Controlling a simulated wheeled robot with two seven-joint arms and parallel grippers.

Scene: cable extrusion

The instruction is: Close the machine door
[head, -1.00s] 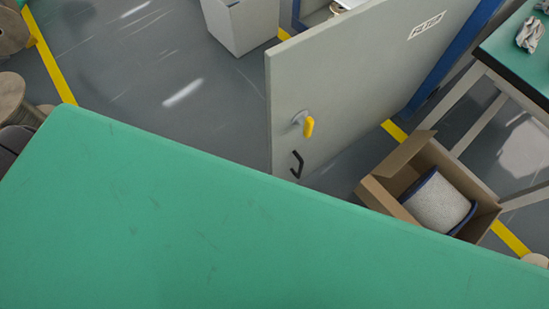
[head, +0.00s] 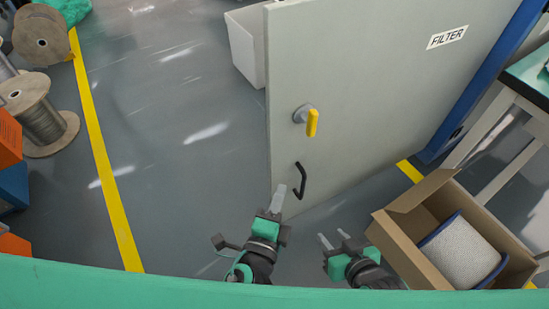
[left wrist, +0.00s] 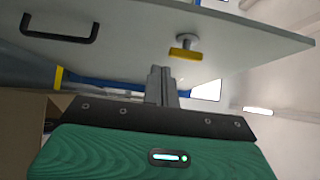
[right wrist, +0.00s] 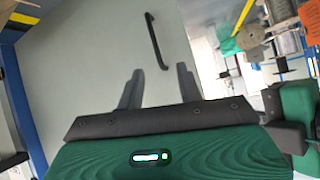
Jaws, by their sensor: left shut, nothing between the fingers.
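The machine door (head: 390,90) is a large grey panel standing open in the head view, marked FILTER. It carries a yellow knob (head: 312,122) and, lower, a black bar handle (head: 300,182). My left gripper (head: 278,198) is shut and empty, just left of the handle near the door's free edge; I cannot tell if it touches. The left wrist view shows the handle (left wrist: 60,27) and knob (left wrist: 187,46) on either side of its fingers. My right gripper (head: 334,239) is open and empty, below right of the handle. The handle (right wrist: 156,40) shows beyond its fingers in the right wrist view.
A cardboard box (head: 400,245) with a white spool (head: 462,250) stands at the right near my right gripper. A pale bin (head: 243,45) is behind the door. Cable reels (head: 38,115) stand at left. A green surface (head: 150,285) fills the bottom edge.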

